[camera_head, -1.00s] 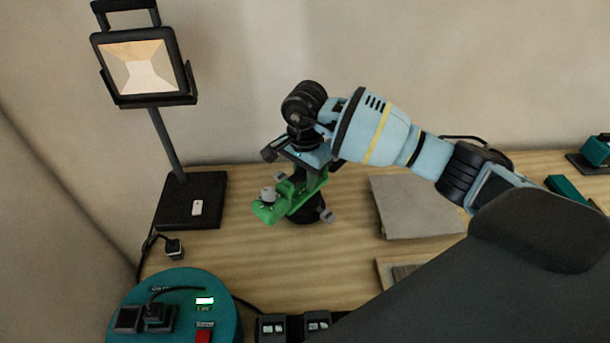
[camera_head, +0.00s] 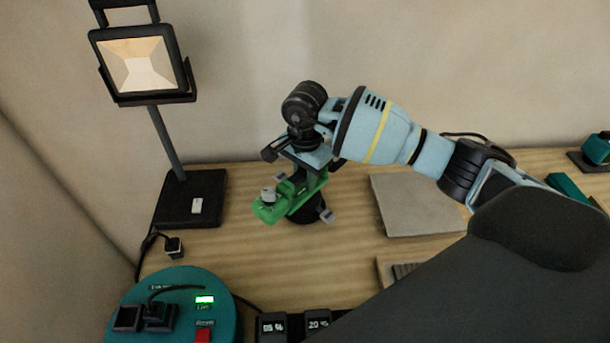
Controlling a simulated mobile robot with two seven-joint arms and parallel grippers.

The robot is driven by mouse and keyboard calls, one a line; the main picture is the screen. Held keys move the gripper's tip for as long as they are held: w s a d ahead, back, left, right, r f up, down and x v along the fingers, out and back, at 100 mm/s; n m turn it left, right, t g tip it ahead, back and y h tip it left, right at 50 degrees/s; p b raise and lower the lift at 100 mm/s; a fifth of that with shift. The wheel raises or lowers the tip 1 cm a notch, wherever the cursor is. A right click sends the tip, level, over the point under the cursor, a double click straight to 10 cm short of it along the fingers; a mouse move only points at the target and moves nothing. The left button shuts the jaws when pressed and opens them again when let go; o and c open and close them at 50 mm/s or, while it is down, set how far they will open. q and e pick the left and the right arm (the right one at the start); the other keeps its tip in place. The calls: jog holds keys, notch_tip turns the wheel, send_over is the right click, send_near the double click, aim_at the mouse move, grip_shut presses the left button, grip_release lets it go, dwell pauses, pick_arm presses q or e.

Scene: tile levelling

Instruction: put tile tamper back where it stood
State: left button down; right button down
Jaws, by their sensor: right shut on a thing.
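The tile tamper (camera_head: 270,208) is green with a grey knob on its front end and a dark round foot. It stands upright at the back of the wooden bench, left of the grey tile. My right gripper (camera_head: 303,178) is above it and shut on its green body from behind. My own gripper hides part of the tamper, and I cannot tell whether the foot presses on the bench or just clears it. My left gripper is not in view.
A work lamp (camera_head: 189,203) stands at the back left. A teal cable reel (camera_head: 225,305) is at the front left, beside small dark displays (camera_head: 273,326). A grey tile (camera_head: 418,208) lies right of the tamper. Bare bench (camera_head: 260,260) lies in front of it.

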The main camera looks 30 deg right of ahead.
jog(key=shift+f, duration=0.3)
dwell(1.0)
jog(key=c, duration=1.2)
grip_release()
jog(key=shift+c, duration=0.2)
jog(key=shift+o, duration=0.4)
jog(key=shift+f, duration=0.2)
jog(key=shift+r+b, duration=0.3)
jog(key=shift+r, duration=3.75)
